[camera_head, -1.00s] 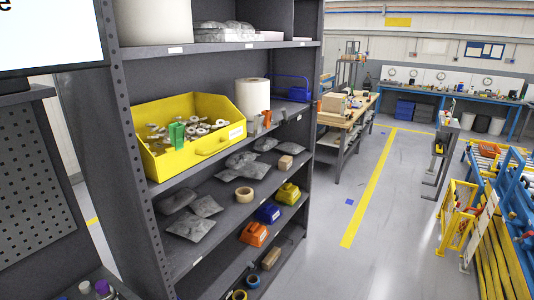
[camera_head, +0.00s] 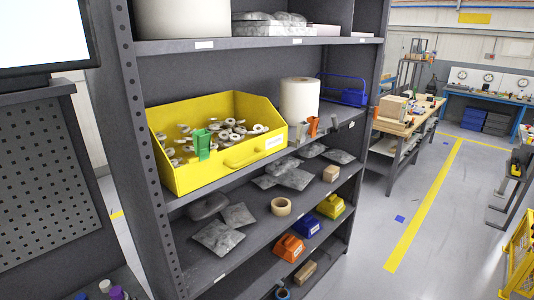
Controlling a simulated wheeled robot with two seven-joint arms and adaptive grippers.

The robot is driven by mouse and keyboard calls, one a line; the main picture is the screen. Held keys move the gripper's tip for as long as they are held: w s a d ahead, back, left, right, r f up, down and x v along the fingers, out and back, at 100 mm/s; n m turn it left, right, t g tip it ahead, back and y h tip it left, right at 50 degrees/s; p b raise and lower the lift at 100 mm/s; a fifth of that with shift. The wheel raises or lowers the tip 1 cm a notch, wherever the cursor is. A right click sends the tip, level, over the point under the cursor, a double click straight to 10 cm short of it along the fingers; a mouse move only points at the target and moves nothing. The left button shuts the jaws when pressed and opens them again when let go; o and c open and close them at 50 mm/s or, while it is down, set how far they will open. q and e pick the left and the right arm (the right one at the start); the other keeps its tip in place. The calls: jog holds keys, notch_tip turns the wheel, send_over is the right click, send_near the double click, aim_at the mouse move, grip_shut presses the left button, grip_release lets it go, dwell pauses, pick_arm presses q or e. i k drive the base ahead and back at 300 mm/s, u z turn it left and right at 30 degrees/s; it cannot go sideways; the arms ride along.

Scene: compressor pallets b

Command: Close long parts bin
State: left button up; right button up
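A long yellow parts bin (camera_head: 232,165) stands on the middle shelf of a dark grey rack. It is open at the top and holds many small metal parts (camera_head: 228,133). Neither of my grippers is in view.
A white roll (camera_head: 299,98) and a blue carrier (camera_head: 345,92) stand right of the bin. A workbench (camera_head: 407,117) stands at the right.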

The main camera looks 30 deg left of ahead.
aim_at(245, 128)
jog(key=u, duration=0.55)
jog(key=i, duration=0.8)
jog(key=u, duration=0.75)
